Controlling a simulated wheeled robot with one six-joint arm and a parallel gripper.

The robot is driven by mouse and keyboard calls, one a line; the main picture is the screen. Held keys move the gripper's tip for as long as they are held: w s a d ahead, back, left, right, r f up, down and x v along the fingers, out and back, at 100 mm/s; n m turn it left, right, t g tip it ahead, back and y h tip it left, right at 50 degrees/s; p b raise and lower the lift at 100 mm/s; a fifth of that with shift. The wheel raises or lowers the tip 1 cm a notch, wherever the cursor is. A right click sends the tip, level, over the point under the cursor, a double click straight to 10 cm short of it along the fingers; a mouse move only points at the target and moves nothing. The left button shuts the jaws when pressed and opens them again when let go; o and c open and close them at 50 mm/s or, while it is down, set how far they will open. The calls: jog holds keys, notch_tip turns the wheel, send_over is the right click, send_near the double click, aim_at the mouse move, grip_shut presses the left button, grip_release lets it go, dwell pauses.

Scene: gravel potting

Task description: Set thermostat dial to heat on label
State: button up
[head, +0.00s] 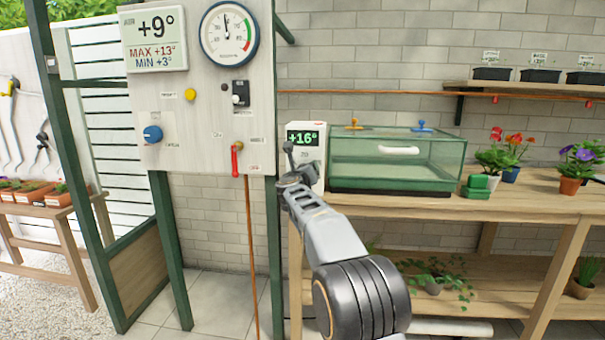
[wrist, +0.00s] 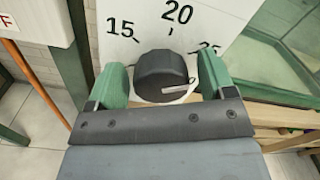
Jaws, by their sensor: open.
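The thermostat is a white box (head: 305,160) with a dark display reading +16°, left of the glass case in the head view. In the wrist view its white face (wrist: 205,22) shows 15, 20 and a partly hidden 25 around a round black dial (wrist: 160,70). A pale pointer strip on the dial points right, below the 25 mark. My gripper (wrist: 162,78) is open, with one green finger on each side of the dial. I cannot tell whether the fingers touch it. In the head view my gripper (head: 292,160) is in front of the box and hides its lower left.
A control panel (head: 205,110) with a blue knob (head: 152,134), a red lever (head: 236,160) and a round gauge (head: 229,34) stands left. A green-framed glass case (head: 395,160) is close on the right, on the wooden bench (head: 470,205). Potted flowers (head: 570,170) stand further right.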

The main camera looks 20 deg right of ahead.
jog(key=v, duration=1.3)
jog(key=shift+s+a, duration=0.2)
jog(key=shift+s, duration=0.1)
jog(key=s+a+r+n+g+y+p, duration=0.1)
jog(key=s+a+r+n+y+p, duration=0.4)
jog(key=n+p, duration=0.6)
jog(key=s+a+r+n+g+y+p, duration=0.1)
jog(key=s+a+r+n+y+p, duration=0.45)
jog(key=n+p, duration=0.5)
jog(key=s+d+r+n+g+p, duration=0.1)
jog(key=s+n+g+p, duration=0.4)
jog(key=s+n+p, duration=0.2)
jog(key=s+d+r+n+g+h+p, duration=0.1)
jog(key=s+n+g+p, duration=0.3)
jog(key=s+n+p, duration=0.4)
jog(key=s+p, duration=0.1)
jog(key=s, duration=0.2)
jog(key=shift+d+r+g, duration=0.15)
jog(key=shift+d+g, duration=0.2)
jog(key=shift+g, duration=0.05)
